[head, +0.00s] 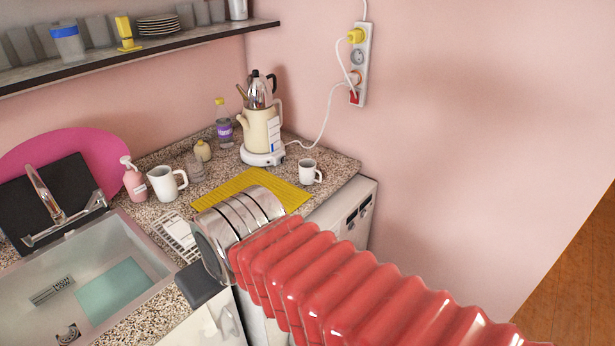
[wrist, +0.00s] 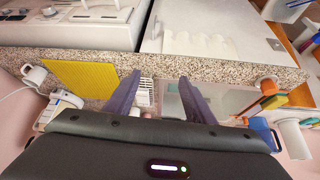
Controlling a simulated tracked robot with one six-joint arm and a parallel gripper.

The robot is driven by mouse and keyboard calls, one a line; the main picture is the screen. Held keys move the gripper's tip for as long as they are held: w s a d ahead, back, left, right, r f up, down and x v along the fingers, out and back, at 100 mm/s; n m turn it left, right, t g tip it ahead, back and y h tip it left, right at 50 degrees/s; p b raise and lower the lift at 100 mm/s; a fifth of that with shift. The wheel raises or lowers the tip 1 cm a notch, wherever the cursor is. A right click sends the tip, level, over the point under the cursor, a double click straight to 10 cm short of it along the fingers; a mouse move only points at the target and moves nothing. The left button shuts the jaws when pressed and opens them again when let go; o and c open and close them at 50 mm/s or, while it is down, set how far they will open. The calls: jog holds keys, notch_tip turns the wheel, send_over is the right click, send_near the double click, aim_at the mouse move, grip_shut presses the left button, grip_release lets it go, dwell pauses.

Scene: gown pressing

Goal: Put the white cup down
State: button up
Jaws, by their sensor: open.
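The white cup (head: 306,173) stands upright on the speckled counter, at the right end beside the yellow mat (head: 238,190). In the wrist view the cup (wrist: 35,75) is at the far left, near the mat's left corner. My gripper (wrist: 159,76) is open in the wrist view, its two dark fingers apart with nothing held between them. It is over the counter between the yellow mat and the sink, well away from the cup. In the head view my red bellows arm hides most of the gripper; only a dark part shows.
A white pitcher (head: 164,183), a pink soap bottle (head: 134,180) and a kettle (head: 260,128) stand on the counter. The sink (head: 88,278) is at left, with a white rack (head: 178,236) beside it. The shelf (head: 140,55) holds dishes. The yellow mat is bare where visible.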

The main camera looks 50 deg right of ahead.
jog(key=o, duration=0.4)
jog(key=w+d+t+h, duration=0.1)
jog(key=w+d, duration=0.3)
jog(key=d, duration=0.1)
jog(key=w+d+m+h, duration=0.1)
jog(key=w+d, duration=0.3)
jog(key=w+d+t+h, duration=0.1)
jog(key=w+d, duration=0.3)
jog(key=d, duration=0.1)
jog(key=shift+w+d+f+m+t, duration=0.15)
jog(key=shift+d+f+m+t, duration=0.15)
jog(key=shift+d+m, duration=0.1)
jog(key=shift+c, duration=0.2)
jog(key=m+t+h, duration=0.1)
jog(key=t+h, duration=0.1)
jog(key=t, duration=0.7)
send_near(311, 169)
jog(key=s, duration=0.2)
jog(key=shift+w+a+r, duration=0.2)
jog(key=shift+a, duration=0.1)
jog(key=shift+w, duration=0.15)
jog(key=x, duration=0.8)
jog(key=shift+w+d+f, duration=0.15)
